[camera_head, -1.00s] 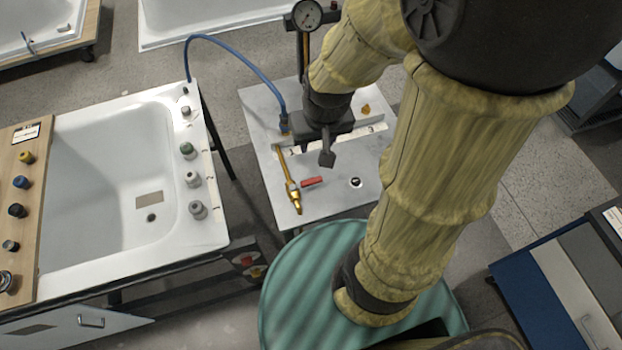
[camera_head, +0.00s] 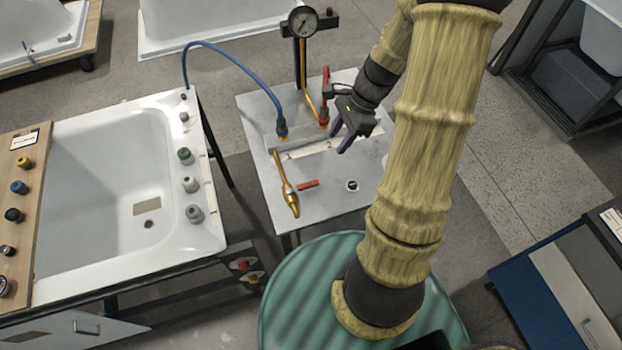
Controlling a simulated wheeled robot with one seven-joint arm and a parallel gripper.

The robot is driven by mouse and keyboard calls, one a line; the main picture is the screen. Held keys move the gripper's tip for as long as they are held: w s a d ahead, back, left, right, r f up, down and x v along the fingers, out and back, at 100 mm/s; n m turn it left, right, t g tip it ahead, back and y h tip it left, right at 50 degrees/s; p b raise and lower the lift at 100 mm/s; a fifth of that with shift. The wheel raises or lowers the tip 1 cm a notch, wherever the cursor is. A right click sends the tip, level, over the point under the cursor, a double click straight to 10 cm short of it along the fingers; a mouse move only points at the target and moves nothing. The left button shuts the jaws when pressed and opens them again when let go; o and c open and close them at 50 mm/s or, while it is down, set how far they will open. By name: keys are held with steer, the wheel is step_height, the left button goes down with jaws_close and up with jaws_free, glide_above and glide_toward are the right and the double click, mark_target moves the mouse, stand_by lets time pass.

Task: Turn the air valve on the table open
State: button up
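The air valve (camera_head: 288,191) is a brass fitting on the white table (camera_head: 262,108), at the end of a thin brass pipe. Its red lever (camera_head: 308,184) sticks out to the right, roughly crosswise to the brass body. My gripper (camera_head: 339,139) is above the table, up and to the right of the lever and apart from it. Its two dark fingers are spread with a gap between them, and nothing shows between them. My wrist and arm hide part of the table's right side.
A pressure gauge (camera_head: 303,21) stands on a post at the table's back. A blue hose (camera_head: 235,58) arches from the bathtub (camera_head: 105,180) on the left to the table. A red fitting (camera_head: 325,100) is close beside my gripper. A round black-and-white mark (camera_head: 352,186) lies right of the lever.

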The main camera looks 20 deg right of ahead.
mark_target(311, 183)
steer(key=shift+f, duration=0.1)
steer(key=p+x, duration=0.2)
steer(key=x, duration=1.5)
steer(key=shift+s+f, duration=0.1)
steer(key=shift+f, duration=0.05)
